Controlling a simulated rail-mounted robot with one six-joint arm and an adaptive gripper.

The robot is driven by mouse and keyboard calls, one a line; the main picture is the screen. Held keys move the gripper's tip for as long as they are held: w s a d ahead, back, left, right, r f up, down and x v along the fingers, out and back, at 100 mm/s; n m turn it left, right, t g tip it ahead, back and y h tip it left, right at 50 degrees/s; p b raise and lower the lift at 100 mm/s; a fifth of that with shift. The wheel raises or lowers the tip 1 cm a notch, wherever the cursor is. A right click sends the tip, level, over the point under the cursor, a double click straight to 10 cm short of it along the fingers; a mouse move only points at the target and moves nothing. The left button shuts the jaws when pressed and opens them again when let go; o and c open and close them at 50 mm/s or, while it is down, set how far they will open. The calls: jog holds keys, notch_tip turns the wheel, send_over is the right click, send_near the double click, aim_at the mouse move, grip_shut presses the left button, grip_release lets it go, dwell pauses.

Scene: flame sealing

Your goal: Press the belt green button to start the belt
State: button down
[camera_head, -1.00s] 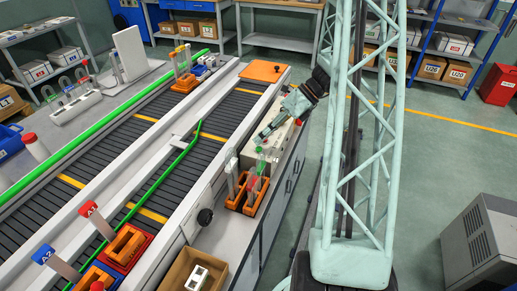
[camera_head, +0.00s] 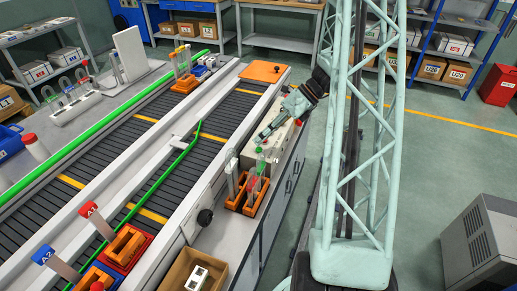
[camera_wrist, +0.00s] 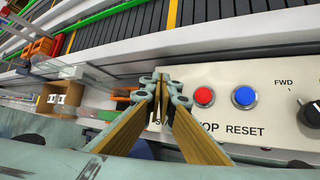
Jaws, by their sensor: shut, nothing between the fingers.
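My gripper (camera_head: 259,139) is shut and empty over the cream belt control box (camera_head: 280,136). In the wrist view the closed fingertips of my gripper (camera_wrist: 161,90) are at the left part of the panel (camera_wrist: 262,112), over the start label, of which only the first letters show. The green button itself is hidden behind the fingers, so I cannot tell whether they touch it. The red stop button (camera_wrist: 204,96) and the blue reset button (camera_wrist: 244,97) are clear to the right of the fingers.
A forward selector knob (camera_wrist: 312,113) is at the panel's right edge. The dark belt (camera_head: 135,139) runs beside the box. An orange rack (camera_head: 247,193) with tubes stands in front of the box, and an open cardboard box (camera_head: 211,267) is nearer.

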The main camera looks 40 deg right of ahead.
aim_at(260, 148)
jog(key=shift+f, duration=0.95)
dwell(1.6)
jog(key=shift+r, duration=0.2)
jog(key=shift+r+p, duration=0.75)
jog(key=shift+p, duration=0.05)
jog(key=shift+r, duration=0.15)
jog(key=shift+r+p, duration=2.5)
jog(key=shift+r, duration=0.35)
jog(key=shift+r, duration=0.1)
